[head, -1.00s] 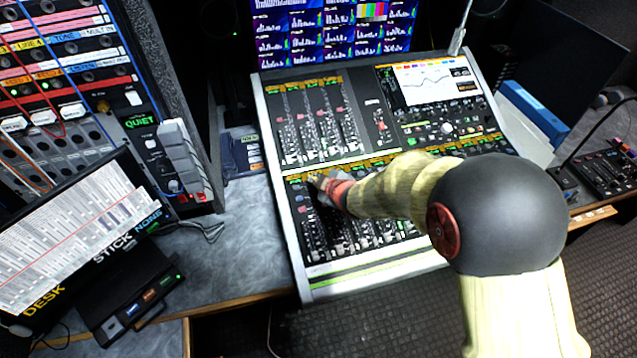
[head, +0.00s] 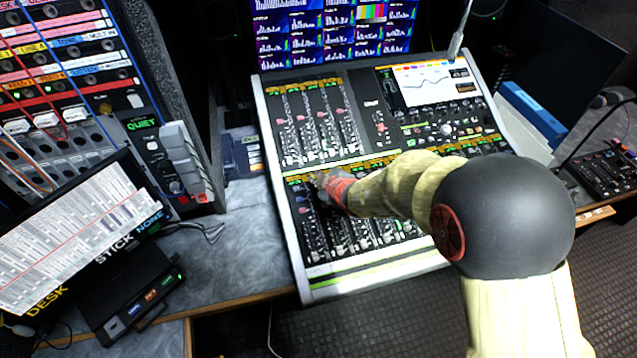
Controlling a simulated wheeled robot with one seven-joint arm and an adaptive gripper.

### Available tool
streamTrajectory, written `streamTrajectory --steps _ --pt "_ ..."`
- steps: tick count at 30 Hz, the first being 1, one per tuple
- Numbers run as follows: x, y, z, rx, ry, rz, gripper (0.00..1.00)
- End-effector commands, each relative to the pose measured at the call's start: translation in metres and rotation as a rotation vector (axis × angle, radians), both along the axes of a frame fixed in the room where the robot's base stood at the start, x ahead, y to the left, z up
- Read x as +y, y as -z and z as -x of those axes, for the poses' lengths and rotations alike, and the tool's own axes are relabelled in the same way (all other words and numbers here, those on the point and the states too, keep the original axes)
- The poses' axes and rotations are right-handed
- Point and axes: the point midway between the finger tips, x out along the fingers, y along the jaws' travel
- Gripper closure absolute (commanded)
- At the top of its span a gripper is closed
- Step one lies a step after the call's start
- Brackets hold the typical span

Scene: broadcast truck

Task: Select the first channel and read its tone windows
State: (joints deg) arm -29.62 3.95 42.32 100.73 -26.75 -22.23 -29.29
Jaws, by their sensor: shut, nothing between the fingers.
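The mixing console (head: 375,279) stands tilted on the desk in the head view, with an upper and a lower bank of channel strips. My gripper (head: 316,182) is shut and empty at the top left of the lower bank, by its leftmost strips. Whether the fingertips touch a button cannot be told. My arm covers much of the lower bank's middle and right. Upper strips (head: 318,120) with red and white caps are in plain view. Which small windows are the tone windows cannot be read at this size.
A monitor (head: 335,30) is behind the console. Bare desk (head: 235,235) lies left of it.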

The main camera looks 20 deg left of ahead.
Motion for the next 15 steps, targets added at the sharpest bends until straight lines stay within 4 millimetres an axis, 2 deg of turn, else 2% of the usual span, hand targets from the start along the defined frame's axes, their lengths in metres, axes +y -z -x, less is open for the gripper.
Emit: streamTrajectory --steps 5,15 --pt "0.000 -0.003 0.000 0.000 0.000 0.000 1.00" --pt "-0.002 -0.033 0.003 0.000 0.001 -0.001 1.00"
